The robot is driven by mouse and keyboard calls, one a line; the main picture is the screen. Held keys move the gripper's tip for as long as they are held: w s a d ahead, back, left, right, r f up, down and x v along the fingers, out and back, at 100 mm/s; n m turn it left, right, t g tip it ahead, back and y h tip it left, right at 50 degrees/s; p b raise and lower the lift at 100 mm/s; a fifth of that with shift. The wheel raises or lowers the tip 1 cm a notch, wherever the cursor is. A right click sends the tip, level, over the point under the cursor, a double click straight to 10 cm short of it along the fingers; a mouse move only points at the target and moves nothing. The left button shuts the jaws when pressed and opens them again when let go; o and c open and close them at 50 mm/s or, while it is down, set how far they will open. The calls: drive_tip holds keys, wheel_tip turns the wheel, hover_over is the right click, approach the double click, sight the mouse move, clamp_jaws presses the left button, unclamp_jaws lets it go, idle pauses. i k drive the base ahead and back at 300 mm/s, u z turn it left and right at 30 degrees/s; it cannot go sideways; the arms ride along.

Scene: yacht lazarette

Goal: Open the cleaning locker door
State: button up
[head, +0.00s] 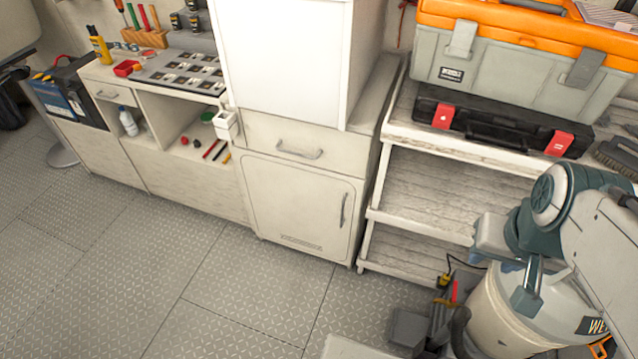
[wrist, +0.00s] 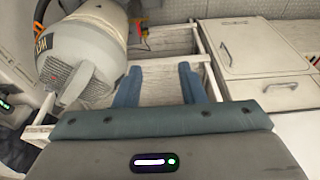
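The cleaning locker door (head: 295,205) appears to be the pale panel low on the white cabinet in the middle of the head view. It is closed, with a grey vertical handle (head: 344,209) near its right edge. The same door (wrist: 252,45) shows upside down at the upper right of the wrist view. My gripper (head: 526,298) is to the right of the cabinet, in front of the white shelf and over the vacuum. In the wrist view its two blue fingers (wrist: 160,84) are apart with nothing between them. It is well away from the door handle.
A drawer (head: 305,145) with a handle sits above the door. A white shelf rack (head: 415,205) stands right of the cabinet, holding a toolbox (head: 510,70) and a black case (head: 497,122). A vacuum (head: 500,310) stands below my arm. The floor before the door is clear.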

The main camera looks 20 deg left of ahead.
sight(310, 209)
drive_tip(key=k, duration=0.55)
drive_tip(key=u, duration=0.7)
drive_tip(key=i, duration=0.95)
drive_tip(key=u, duration=0.45)
